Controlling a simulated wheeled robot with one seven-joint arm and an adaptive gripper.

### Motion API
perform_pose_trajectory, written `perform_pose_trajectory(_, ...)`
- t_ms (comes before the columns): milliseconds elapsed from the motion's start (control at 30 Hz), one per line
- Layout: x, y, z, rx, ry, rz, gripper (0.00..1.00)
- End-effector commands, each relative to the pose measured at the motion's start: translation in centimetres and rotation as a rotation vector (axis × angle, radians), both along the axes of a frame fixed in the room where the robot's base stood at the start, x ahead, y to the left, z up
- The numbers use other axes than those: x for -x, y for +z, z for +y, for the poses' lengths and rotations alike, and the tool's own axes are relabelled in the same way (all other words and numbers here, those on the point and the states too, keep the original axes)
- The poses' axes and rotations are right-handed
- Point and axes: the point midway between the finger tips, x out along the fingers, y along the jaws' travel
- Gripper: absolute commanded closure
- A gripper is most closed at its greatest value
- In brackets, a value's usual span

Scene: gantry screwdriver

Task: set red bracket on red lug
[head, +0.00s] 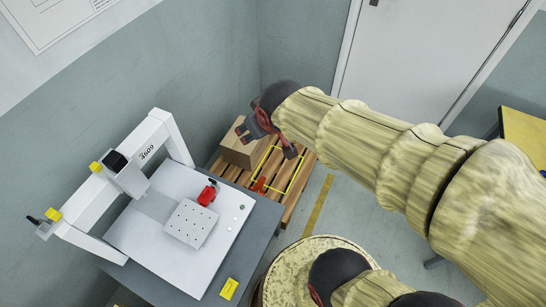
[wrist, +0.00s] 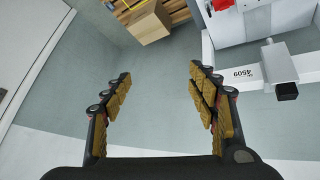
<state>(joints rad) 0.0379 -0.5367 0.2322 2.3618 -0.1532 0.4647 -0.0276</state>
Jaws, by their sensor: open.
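A red piece with a dark top (head: 207,194) is on the gantry machine's white bed, beside a drilled plate; it also shows cut off at the top of the wrist view (wrist: 222,4). A smaller red piece (head: 259,186) is on the wooden pallet, near the yellow outline. I cannot tell for sure which is the bracket and which the lug. My gripper (head: 267,140) is over the pallet area in the head view, apart from both red pieces. In the wrist view my gripper (wrist: 160,105) is open, with nothing between its fingers.
The gantry machine (head: 155,145) stands on a grey table left of the pallet (head: 293,208). A cardboard box (head: 238,152) sits on the pallet near my gripper. Walls close off the back.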

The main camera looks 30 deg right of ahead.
Motion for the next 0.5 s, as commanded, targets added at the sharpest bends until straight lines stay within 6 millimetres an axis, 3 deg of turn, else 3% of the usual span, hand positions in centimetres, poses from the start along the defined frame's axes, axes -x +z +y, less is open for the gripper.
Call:
perform_pose_trajectory(33,2.8,1.7,0.6,-0.028,-0.02,0.011,0.41)
perform_pose_trajectory(100,6.2,2.9,1.4,-0.067,-0.042,0.045,0.41)
perform_pose_trajectory(200,10.1,3.7,2.5,-0.112,-0.058,0.085,0.41)
perform_pose_trajectory(333,12.8,4.2,3.2,-0.143,-0.065,0.115,0.41)
perform_pose_trajectory(500,13.4,4.1,3.4,-0.15,-0.066,0.126,0.41)
